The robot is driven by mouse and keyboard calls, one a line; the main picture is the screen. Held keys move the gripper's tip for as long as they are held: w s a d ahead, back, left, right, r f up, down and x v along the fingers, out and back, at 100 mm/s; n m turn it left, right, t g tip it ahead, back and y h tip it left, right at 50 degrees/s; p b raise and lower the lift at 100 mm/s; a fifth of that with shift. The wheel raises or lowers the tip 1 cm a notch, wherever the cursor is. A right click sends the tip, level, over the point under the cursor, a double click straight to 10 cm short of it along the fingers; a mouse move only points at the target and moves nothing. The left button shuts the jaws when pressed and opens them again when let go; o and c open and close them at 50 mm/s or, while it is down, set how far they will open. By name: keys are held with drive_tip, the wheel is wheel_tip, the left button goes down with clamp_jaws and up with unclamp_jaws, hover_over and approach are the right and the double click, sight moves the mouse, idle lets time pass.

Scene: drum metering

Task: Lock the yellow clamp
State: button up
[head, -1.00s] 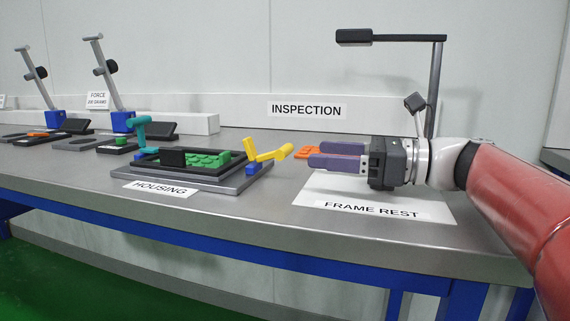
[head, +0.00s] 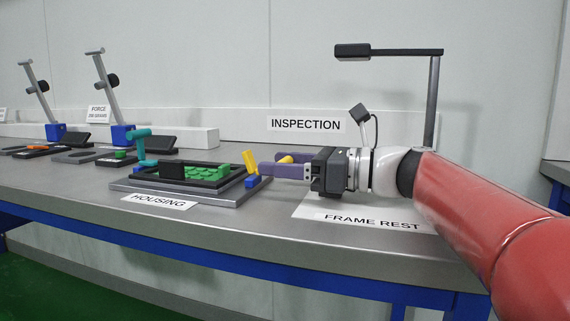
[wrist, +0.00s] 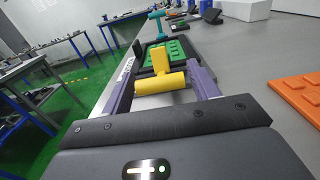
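The yellow clamp (head: 251,163) stands at the right edge of the housing, on a blue base (head: 252,181). Its plate leans upward, and its handle sticks out to the right, partly hidden by my fingers. In the wrist view the clamp's T-shaped handle (wrist: 160,82) lies crosswise between my two purple fingers. My gripper (head: 262,169) is level and points left at the clamp. In the wrist view my gripper (wrist: 162,68) is open around the handle, with a narrow gap seeming to show at each end. The housing (head: 232,192) holds a green studded block (head: 205,171).
A teal clamp (head: 140,134) stands at the housing's far left side. An orange studded plate (wrist: 298,92) lies to the right in the wrist view. The inspection lamp post (head: 433,105) rises behind my arm. The frame rest sheet (head: 315,211) lies below my gripper.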

sight(253, 162)
drive_tip(key=c, duration=0.7)
drive_tip(key=r+h+p, duration=0.2)
drive_tip(key=p, duration=0.5)
drive_tip(key=shift+a+g, duration=0.2)
drive_tip(key=shift+g, duration=0.2)
drive_tip(key=shift+c, duration=0.2)
drive_tip(key=h+p, duration=0.1)
drive_tip(key=p, duration=0.1)
drive_tip(key=r+h+p, duration=0.1)
drive_tip(key=p, duration=0.2)
drive_tip(key=shift+w+a+g, duration=0.2)
drive_tip(key=shift+a+g, duration=0.15)
drive_tip(key=shift+g, duration=0.05)
drive_tip(key=shift+w+a+r+g+h+p, duration=0.15)
drive_tip(key=shift+a+g+h+p, duration=0.2)
drive_tip(key=shift+h+p, duration=0.65)
drive_tip(key=shift+w+a+g+h, duration=0.15)
drive_tip(key=shift+a+g+h, duration=0.15)
drive_tip(key=shift+h, duration=0.4)
drive_tip(key=h, duration=0.1)
drive_tip(key=a+h, duration=0.1)
drive_tip(key=g+h, duration=0.1)
drive_tip(key=shift+w+a+r, duration=0.25)
drive_tip(key=shift+a, duration=0.1)
drive_tip(key=shift+w+a+g+h, duration=0.2)
drive_tip(key=shift+a+g+h, duration=0.35)
drive_tip(key=shift+h, duration=0.85)
drive_tip(key=shift+a, duration=0.1)
